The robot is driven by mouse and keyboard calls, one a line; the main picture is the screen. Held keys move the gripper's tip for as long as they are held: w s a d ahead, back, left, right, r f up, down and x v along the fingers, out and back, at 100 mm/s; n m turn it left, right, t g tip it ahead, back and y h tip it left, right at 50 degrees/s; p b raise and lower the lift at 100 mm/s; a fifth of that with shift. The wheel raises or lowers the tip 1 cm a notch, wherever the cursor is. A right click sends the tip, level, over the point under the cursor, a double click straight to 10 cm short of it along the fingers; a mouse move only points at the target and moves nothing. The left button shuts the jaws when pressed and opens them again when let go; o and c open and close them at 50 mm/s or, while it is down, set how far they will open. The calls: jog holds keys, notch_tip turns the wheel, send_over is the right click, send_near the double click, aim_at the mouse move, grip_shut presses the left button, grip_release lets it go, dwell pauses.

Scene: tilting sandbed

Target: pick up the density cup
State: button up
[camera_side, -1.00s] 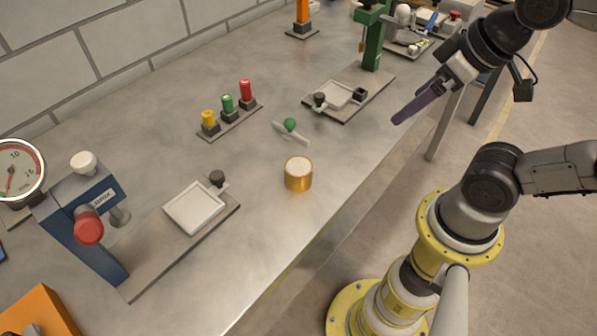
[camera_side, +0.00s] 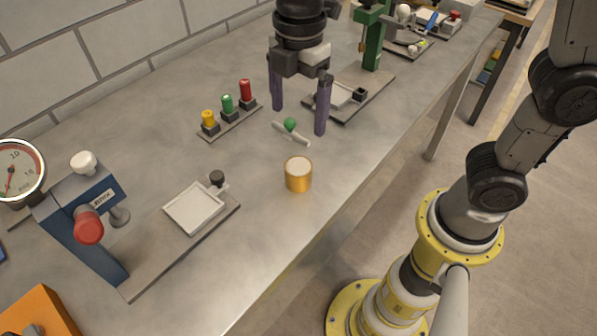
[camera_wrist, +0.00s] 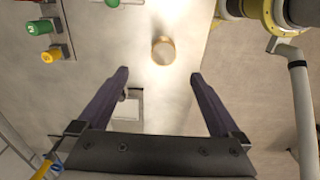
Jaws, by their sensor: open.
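The density cup looks to be the small brass cylinder with a pale top (camera_side: 298,175), standing upright on the grey bench near its front edge. It also shows in the wrist view (camera_wrist: 163,51), beyond the fingertips and roughly midway between them. My gripper (camera_side: 299,120) is open and empty, with its two purple fingers pointing down. It hangs above the bench, behind the cup in the side view and apart from it. In the wrist view my gripper (camera_wrist: 159,73) has its fingers spread wide with nothing between them.
A stand with red, green and yellow pieces (camera_side: 229,118) is at the left. A blue press (camera_side: 88,220) with a white tray (camera_side: 194,209) stands front left. A green-post station (camera_side: 373,40) is behind.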

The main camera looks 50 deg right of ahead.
aim_at(299, 166)
jog(key=f, duration=1.4)
jog(key=shift+s+a+f, duration=0.2)
jog(key=shift+s+a, duration=0.1)
grip_shut()
